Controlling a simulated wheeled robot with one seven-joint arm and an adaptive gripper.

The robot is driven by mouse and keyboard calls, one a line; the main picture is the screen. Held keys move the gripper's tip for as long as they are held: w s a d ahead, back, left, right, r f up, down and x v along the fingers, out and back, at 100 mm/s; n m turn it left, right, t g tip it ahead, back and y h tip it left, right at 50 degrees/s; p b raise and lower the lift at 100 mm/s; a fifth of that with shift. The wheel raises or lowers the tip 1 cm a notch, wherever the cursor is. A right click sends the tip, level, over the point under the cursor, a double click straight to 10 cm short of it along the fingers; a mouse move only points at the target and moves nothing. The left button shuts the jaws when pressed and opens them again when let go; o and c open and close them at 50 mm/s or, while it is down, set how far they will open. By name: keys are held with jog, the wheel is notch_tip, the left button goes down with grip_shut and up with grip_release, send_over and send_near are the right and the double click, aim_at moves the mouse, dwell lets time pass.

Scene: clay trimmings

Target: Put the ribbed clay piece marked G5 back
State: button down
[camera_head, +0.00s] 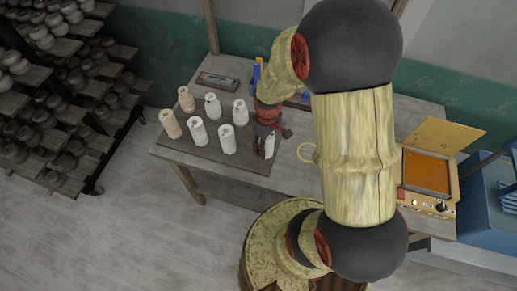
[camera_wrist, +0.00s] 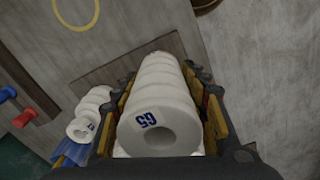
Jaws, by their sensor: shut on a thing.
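The ribbed white clay piece (camera_wrist: 165,105) marked G5 in blue stands between my gripper's fingers in the wrist view. Its round end with a central hole faces the camera. My gripper (camera_head: 265,145) is shut on it, with a finger pad on each side. In the head view part of the piece (camera_head: 270,146) shows at the right end of the dark mat (camera_head: 225,167). The fingers hide the rest. I cannot tell whether its lower end touches the mat.
Several similar pieces stand in two rows on the mat, the nearest a white one (camera_head: 227,139) left of my gripper. A yellow ring (camera_head: 299,156) lies right of the mat. A box with an orange panel (camera_head: 427,172) stands farther right. Loaded shelves (camera_head: 60,110) stand at left.

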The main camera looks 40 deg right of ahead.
jog(key=w+f, duration=0.2)
jog(key=f, duration=0.1)
jog(key=w+f, duration=0.1)
jog(key=shift+w+a+f, duration=0.3)
jog(key=shift+f, duration=0.05)
jog(key=shift+w+f, duration=0.1)
jog(key=shift+f, duration=1.45)
jog(key=shift+f, duration=0.1)
jog(key=c, duration=1.1)
grip_release()
jog(key=shift+o, duration=0.6)
